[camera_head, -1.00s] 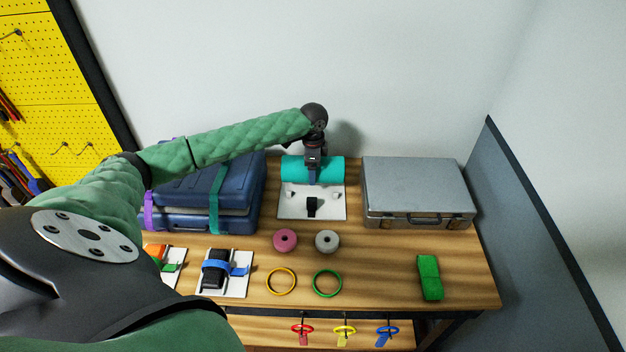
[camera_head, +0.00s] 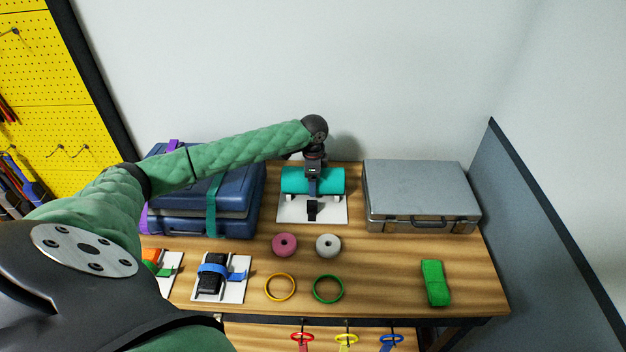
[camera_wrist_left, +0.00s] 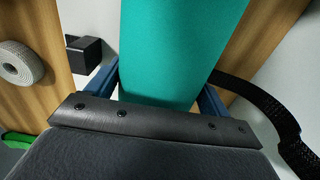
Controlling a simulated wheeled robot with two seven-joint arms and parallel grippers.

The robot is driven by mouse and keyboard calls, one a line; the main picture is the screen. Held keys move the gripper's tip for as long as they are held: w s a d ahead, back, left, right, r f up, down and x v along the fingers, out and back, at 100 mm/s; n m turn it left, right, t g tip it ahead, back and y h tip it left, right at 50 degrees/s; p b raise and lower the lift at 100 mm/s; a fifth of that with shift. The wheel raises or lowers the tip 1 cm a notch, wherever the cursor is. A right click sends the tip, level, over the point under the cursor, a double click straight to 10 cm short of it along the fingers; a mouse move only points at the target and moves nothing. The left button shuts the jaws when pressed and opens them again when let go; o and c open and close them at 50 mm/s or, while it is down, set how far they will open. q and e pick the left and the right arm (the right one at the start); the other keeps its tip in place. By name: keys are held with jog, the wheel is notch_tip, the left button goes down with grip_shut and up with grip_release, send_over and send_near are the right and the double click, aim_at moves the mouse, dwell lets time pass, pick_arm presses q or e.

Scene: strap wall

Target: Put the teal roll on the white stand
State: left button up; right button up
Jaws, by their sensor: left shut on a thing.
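The teal roll (camera_head: 328,181) lies crosswise over the back part of the white stand (camera_head: 296,215). My left gripper (camera_head: 312,188) points down from above and is shut on the roll's middle. In the left wrist view, the teal roll (camera_wrist_left: 180,50) runs between the two blue fingers (camera_wrist_left: 160,95). Two small white supports of the stand show just below the roll's front edge; I cannot tell whether the roll rests on them. A black strap piece stands at the stand's front middle. My right gripper is not in view.
A blue case (camera_head: 185,197) with straps stands left of the stand, a grey case (camera_head: 420,192) right of it. In front lie a pink roll (camera_head: 284,245), a white roll (camera_head: 328,245), a yellow ring (camera_head: 280,298), a green ring (camera_head: 328,301) and a green folded strap (camera_head: 435,283).

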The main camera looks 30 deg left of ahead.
pick_arm(q)
jog(key=shift+f, duration=0.1)
jog(key=o, duration=1)
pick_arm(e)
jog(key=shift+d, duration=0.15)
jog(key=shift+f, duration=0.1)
pick_arm(q)
jog(key=shift+r, duration=0.25)
notch_tip(320, 180, up, 2)
jog(key=shift+r+b, duration=0.1)
jog(key=shift+b, duration=0.7)
notch_tip(320, 180, up, 8)
jog(key=b, duration=0.3)
jog(key=shift+r, duration=0.75)
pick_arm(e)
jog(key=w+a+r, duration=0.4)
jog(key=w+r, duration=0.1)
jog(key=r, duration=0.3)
